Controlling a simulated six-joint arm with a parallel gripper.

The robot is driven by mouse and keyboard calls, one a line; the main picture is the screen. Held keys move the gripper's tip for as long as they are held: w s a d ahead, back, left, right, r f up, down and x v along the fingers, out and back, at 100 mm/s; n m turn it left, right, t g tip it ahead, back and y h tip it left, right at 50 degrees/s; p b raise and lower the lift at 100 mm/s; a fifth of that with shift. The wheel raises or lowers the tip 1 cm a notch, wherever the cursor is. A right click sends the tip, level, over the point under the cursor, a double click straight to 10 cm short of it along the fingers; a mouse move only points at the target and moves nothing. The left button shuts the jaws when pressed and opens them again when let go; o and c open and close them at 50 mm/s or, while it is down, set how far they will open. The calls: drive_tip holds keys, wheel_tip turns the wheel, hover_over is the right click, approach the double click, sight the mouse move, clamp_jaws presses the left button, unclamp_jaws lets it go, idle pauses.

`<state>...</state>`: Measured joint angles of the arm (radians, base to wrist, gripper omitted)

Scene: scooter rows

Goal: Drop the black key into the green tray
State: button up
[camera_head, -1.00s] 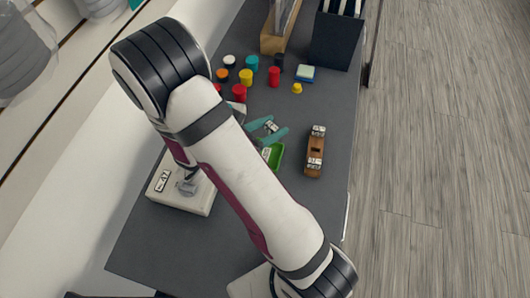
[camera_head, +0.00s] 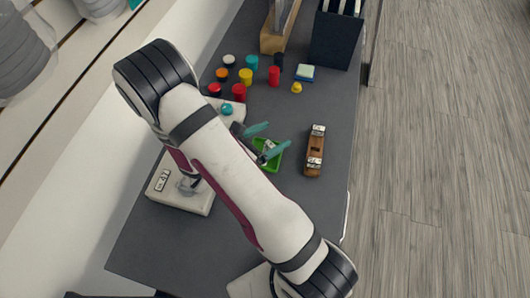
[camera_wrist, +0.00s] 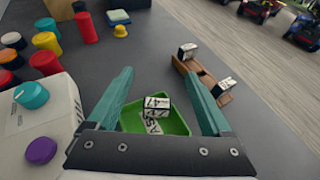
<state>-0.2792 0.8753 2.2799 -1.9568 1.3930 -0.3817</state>
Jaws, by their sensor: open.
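The green tray (camera_wrist: 175,122) lies on the grey bench beyond and between my fingertips in the wrist view; it also shows in the head view (camera_head: 274,163). A small black block with white marked faces, seemingly the black key (camera_wrist: 158,104), appears in the tray in the wrist view; whether it rests on the floor there is hard to tell. In the head view my gripper (camera_head: 264,139) is over the tray, which my arm partly hides.
A wooden block (camera_head: 315,155) with two black-and-white pieces lies right of the tray. A white box with a teal knob (camera_wrist: 31,95) and purple knob (camera_wrist: 41,150) stands left. The bench's right side is mostly clear.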

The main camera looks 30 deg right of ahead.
drive_tip(key=v, duration=1.6)
drive_tip(key=shift+d+f, duration=0.1)
drive_tip(key=s+d+r+m+g+y, duration=0.2)
drive_tip(key=s+r+m+g+y, duration=0.15)
drive_tip(key=s+m, duration=0.35)
drive_tip(key=s+d+r+m+g+y, duration=0.25)
drive_tip(key=s+m+y, duration=0.2)
drive_tip(key=m, duration=0.45)
drive_tip(key=s+a+r+m+t+y, duration=0.2)
drive_tip(key=a+m+y, duration=0.4)
drive_tip(key=m, duration=0.4)
drive_tip(key=shift+s+a+r+m+y, duration=0.2)
drive_tip(key=shift+s+r+m+y, duration=0.15)
drive_tip(key=shift+s+r, duration=0.5)
drive_tip(key=shift+f, duration=0.1)
